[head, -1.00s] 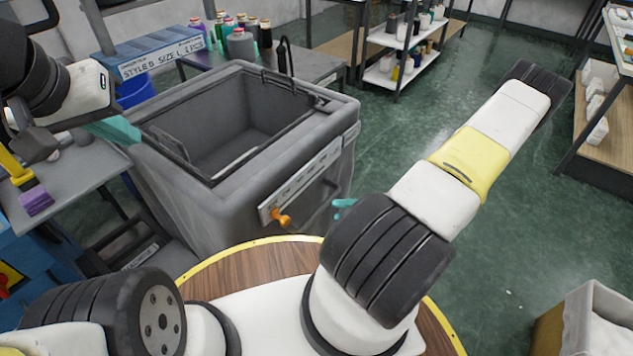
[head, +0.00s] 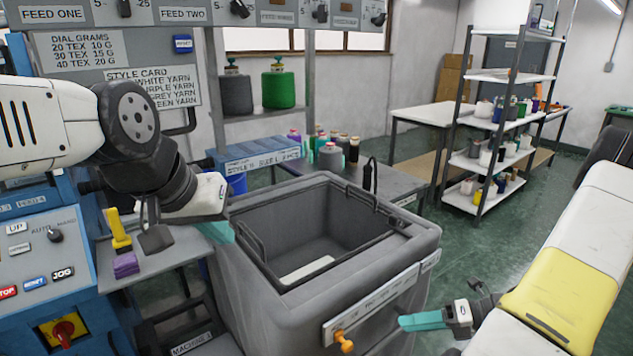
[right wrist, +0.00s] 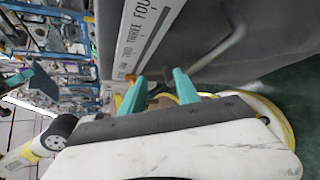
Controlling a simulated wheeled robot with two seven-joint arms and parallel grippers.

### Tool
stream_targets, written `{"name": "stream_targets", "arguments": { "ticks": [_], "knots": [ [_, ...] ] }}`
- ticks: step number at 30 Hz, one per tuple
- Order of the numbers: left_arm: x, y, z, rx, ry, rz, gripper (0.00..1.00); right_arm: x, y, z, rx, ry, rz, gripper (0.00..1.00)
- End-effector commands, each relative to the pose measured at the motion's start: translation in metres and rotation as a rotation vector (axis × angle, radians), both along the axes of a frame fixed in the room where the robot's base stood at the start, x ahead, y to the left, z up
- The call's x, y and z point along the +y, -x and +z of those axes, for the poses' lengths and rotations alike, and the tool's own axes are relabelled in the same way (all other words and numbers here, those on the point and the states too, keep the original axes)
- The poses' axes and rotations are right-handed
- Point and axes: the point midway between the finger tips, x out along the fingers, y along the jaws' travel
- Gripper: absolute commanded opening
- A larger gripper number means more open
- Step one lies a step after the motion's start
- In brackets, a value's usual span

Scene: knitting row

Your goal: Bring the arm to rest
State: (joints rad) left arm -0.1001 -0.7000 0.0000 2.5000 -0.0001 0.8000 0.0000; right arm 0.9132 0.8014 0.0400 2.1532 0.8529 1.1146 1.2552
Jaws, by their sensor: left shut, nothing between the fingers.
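My left gripper (head: 220,232) has teal fingers and is shut and empty. It shows beside the left rim of the grey bin (head: 232,290), and I cannot tell whether it touches it. My right gripper (head: 422,321) is low at the right, in front of the bin's labelled front, to the right of an orange knob (head: 343,341). The right wrist view shows the right gripper's two teal fingers (right wrist: 158,80) apart, with nothing seen held between them. My right arm's yellow and white links hide part of the floor.
A blue control panel (head: 45,270) and a grey shelf with a purple-and-yellow item (head: 124,262) stand at left. Yarn cones (head: 331,156) stand on a table behind the bin. A shelf rack (head: 480,160) stands at the back right. Green floor (head: 465,240) is open between bin and rack.

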Motion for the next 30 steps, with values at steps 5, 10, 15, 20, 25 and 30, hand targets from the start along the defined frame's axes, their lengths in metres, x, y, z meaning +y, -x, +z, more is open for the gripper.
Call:
{"name": "stream_targets", "arguments": {
  "ticks": [5,10,15,20,25,30],
  "knots": [
    [0.000,0.000,0.000,0.000,0.000,0.000,0.00,0.021,-0.003,0.063,-0.336,0.263,0.378,0.38],
    [0.000,0.000,0.000,0.000,0.000,0.000,0.00,0.040,0.003,0.116,-0.663,0.473,0.743,0.38],
    [0.000,0.000,0.000,0.000,0.000,0.000,0.00,0.058,0.013,0.166,-0.994,0.663,1.112,0.38],
    [0.000,0.000,0.000,0.000,0.000,0.000,0.00,0.072,0.026,0.212,-1.304,0.828,1.459,0.38],
    [0.000,0.000,0.000,0.000,0.000,0.000,0.00,0.084,0.042,0.258,-1.619,1.005,1.821,0.38],
    [0.000,0.000,0.000,0.000,0.000,0.000,0.00,0.091,0.058,0.291,-1.850,1.152,2.106,0.38]
  ]
}}
